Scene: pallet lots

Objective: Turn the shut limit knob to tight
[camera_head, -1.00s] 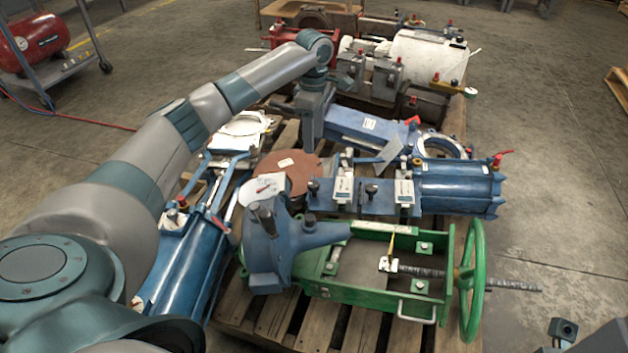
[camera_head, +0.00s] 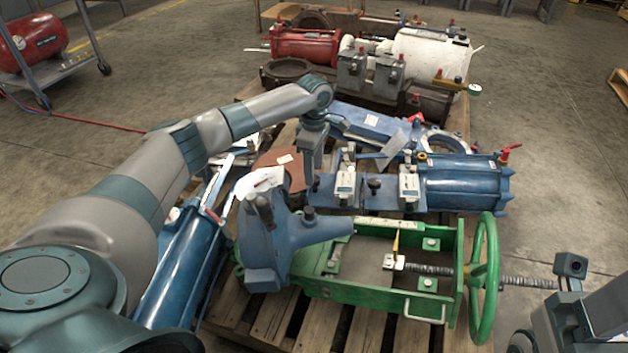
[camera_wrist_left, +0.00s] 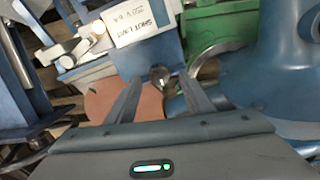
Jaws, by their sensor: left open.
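In the left wrist view, a white label (camera_wrist_left: 140,22) reads "SHUT LIMIT" on the blue-grey switch assembly. A small dark round knob (camera_wrist_left: 160,76) shows below it, between and beyond my left fingertips. Its pointer setting cannot be read. My left gripper (camera_head: 311,181) is open and points down at the left end of the blue switch plate (camera_head: 328,193), hiding that end in the head view. No grip on the knob shows.
Two white-labelled switch boxes (camera_head: 345,182) (camera_head: 409,186) stand on the plate, beside a blue cylinder (camera_head: 462,184). A blue valve body (camera_head: 264,250) and a green frame (camera_head: 375,297) with a handwheel (camera_head: 487,285) are in front.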

